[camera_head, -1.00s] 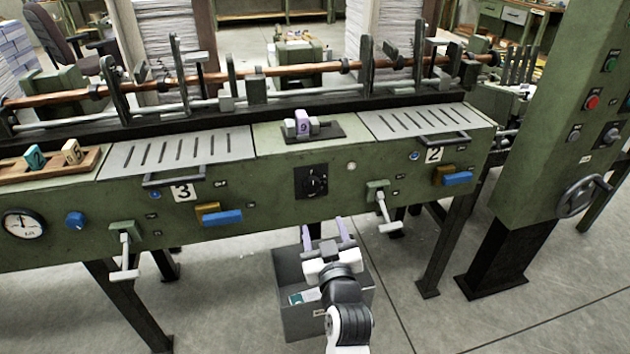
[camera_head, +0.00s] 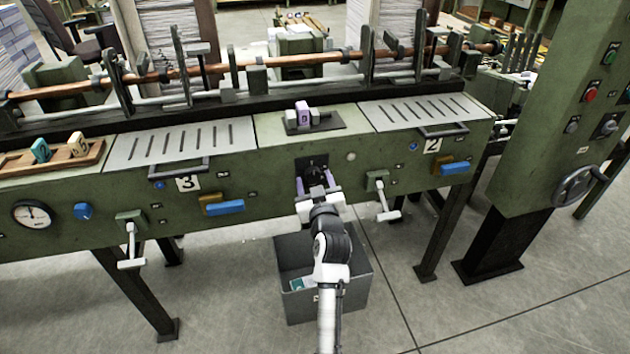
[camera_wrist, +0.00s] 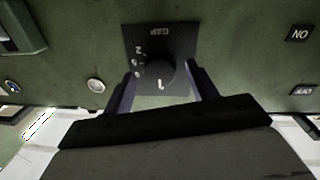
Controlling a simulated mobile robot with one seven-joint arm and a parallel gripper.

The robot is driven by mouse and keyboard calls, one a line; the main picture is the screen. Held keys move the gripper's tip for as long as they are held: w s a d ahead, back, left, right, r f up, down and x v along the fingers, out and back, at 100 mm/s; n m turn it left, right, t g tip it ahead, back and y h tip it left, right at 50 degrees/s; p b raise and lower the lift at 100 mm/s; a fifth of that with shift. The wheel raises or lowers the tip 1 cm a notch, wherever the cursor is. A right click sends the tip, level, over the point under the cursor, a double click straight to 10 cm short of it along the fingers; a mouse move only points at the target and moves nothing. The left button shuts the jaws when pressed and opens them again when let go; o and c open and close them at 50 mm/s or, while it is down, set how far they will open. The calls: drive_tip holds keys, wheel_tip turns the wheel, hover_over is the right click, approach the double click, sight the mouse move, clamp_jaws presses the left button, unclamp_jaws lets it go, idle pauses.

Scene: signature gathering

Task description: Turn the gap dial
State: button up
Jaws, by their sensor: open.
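The gap dial (camera_head: 313,174) is a black round knob on a black square plate in the machine's green front panel. In the wrist view the gap dial (camera_wrist: 160,75) shows upside down, under the label GAP, with small white numbers on its left and a white mark at its lower edge. My gripper (camera_head: 316,184) is at the plate, its purple fingers spread. In the wrist view my gripper (camera_wrist: 162,88) has one finger on each side of the knob. I cannot tell whether either finger touches it.
A lever (camera_head: 380,196) sticks out right of the dial, and another lever (camera_head: 130,244) is far left. Blue-fronted latches (camera_head: 225,207) are on the panel. A grey bin (camera_head: 357,283) stands on the floor below.

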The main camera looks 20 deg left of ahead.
drive_tip(key=shift+c, duration=0.4)
drive_tip(key=c, duration=0.9)
drive_tip(key=shift+m, duration=0.3)
drive_tip(key=m+p, duration=0.1)
drive_tip(key=m, duration=0.1)
drive_tip(key=shift+r+m+p, duration=0.15)
drive_tip(key=shift+m+p, duration=0.15)
drive_tip(key=shift+p, duration=0.05)
drive_tip(key=m+p, duration=0.1)
drive_tip(key=m, duration=0.2)
drive_tip(key=shift+m+p, duration=0.3)
drive_tip(key=shift+p, duration=0.1)
drive_tip(key=m+p, duration=0.1)
drive_tip(key=m, duration=0.2)
drive_tip(key=shift+r+g+p, duration=0.1)
drive_tip(key=shift+g+p, duration=0.2)
drive_tip(key=shift+p, duration=0.05)
drive_tip(key=shift+m+p, duration=0.75)
drive_tip(key=shift+m, duration=0.85)
drive_tip(key=shift+g, duration=0.3)
